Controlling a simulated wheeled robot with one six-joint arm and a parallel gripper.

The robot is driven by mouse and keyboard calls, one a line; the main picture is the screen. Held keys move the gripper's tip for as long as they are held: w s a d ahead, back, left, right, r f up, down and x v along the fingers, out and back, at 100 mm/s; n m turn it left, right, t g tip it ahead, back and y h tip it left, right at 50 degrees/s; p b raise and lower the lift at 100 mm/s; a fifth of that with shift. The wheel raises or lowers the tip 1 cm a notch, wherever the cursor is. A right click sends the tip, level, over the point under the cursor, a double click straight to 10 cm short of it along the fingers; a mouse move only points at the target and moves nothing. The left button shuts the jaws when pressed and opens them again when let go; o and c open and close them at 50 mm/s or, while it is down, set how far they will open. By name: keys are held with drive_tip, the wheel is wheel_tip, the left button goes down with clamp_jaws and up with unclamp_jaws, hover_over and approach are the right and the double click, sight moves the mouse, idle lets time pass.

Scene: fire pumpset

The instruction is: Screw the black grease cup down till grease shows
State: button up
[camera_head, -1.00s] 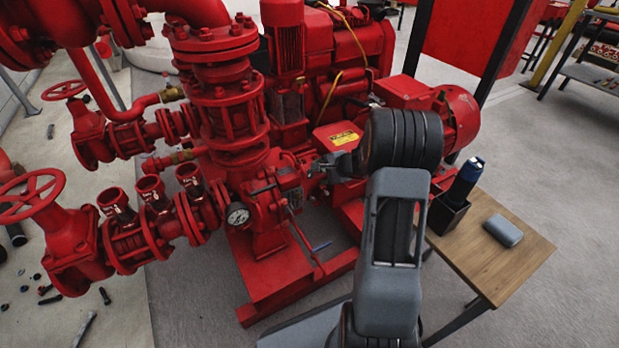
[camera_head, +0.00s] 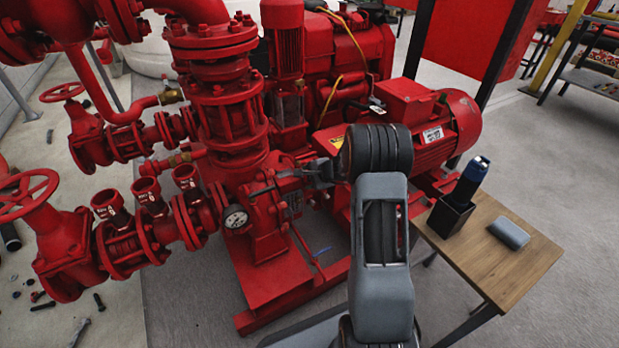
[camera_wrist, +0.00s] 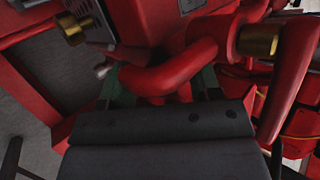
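My gripper (camera_head: 318,173) is beside the red pump's bearing housing (camera_head: 268,207), below the tall red flanged column. In the wrist view my gripper (camera_wrist: 162,82) has its two dark green fingers spread apart, with no black cup seen between them. A bent red pipe (camera_wrist: 170,75) shows between and beyond the fingers; I cannot tell whether they touch it. One brass fitting (camera_wrist: 73,30) is at the upper left and another brass fitting (camera_wrist: 260,40) at the upper right. I cannot pick out the black grease cup in either view.
A wooden table (camera_head: 515,270) at the right holds a black holder (camera_head: 451,214) with a dark blue flashlight (camera_head: 473,178) and a grey case (camera_head: 508,233). A pressure gauge (camera_head: 236,218) and red valves stand left of my gripper. The red motor (camera_head: 452,128) is behind my arm.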

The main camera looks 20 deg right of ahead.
drive_tip(key=c, duration=0.9)
drive_tip(key=shift+o, duration=0.2)
drive_tip(key=shift+f+m+b, duration=0.25)
drive_tip(key=shift+m+b, duration=0.45)
drive_tip(key=shift+b, duration=0.25)
drive_tip(key=shift+r+m+t+b, duration=0.3)
drive_tip(key=shift+m+t, duration=0.2)
drive_tip(key=shift+m, duration=0.3)
drive_tip(key=o, duration=0.9)
drive_tip(key=shift+p+v, duration=2.45)
drive_tip(key=shift+v, duration=4.45)
